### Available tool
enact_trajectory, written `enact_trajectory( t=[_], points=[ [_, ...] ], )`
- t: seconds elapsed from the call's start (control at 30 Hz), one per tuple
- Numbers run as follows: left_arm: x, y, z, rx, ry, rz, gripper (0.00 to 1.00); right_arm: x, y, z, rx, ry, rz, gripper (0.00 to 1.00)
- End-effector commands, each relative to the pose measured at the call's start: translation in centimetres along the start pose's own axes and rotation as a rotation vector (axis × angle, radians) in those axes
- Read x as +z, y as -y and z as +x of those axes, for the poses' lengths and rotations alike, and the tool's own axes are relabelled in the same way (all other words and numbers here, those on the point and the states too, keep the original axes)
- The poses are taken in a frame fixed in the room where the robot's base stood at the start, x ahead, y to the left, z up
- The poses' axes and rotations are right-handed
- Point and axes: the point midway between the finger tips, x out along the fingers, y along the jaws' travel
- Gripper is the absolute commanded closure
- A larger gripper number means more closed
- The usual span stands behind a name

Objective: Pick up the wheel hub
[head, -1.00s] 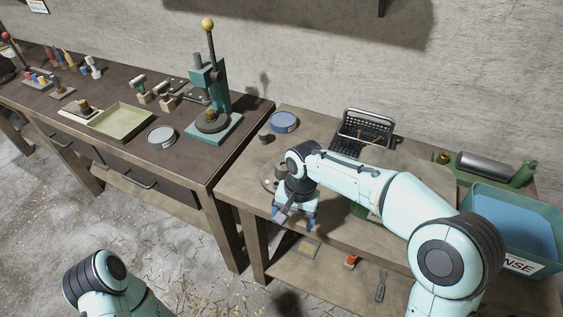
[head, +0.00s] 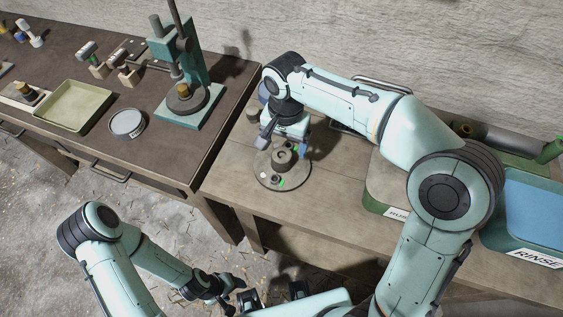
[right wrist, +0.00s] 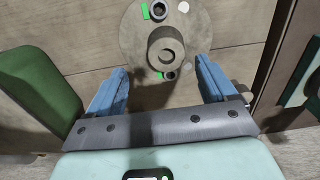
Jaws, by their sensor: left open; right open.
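The wheel hub is a grey-brown round disc (head: 268,178) with a raised hollow boss in its middle. It lies flat on the right-hand bench, with small green and white marks on its face. In the right wrist view the hub (right wrist: 140,38) is ahead of the fingertips, its boss roughly centred between them. My right gripper (head: 285,146) is open and empty, pointing down over the hub; its blue fingers show apart in the right wrist view (right wrist: 163,70). My left gripper (head: 273,294) is open, low at the bottom of the head view, away from the bench.
A green bin (head: 385,200) and a blue-filled RINSE bin (head: 525,212) stand right of the hub. The dark left bench holds a teal press (head: 190,105), a round grey dish (head: 127,123) and a green tray (head: 75,105). Bare bench top lies left of the hub.

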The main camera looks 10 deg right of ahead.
Motion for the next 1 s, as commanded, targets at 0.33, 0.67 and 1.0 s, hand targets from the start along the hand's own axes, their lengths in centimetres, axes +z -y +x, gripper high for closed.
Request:
enact_trajectory(
  t=[0.33,0.67,1.0],
  points=[
    [0.1,0.1,0.3,0.0,0.001,0.0,0.36,0.1,0.3,3.3,0.003,0.003,-0.001,0.16],
    [0.1,0.2,0.6,-0.001,0.002,0.0,0.36,0.1,0.7,6.9,0.0,0.0,0.0,0.16],
    [0.1,0.2,0.5,-0.001,0.002,0.0,0.36,0.0,0.7,6.8,-0.001,-0.001,-0.001,0.61]
  ],
)
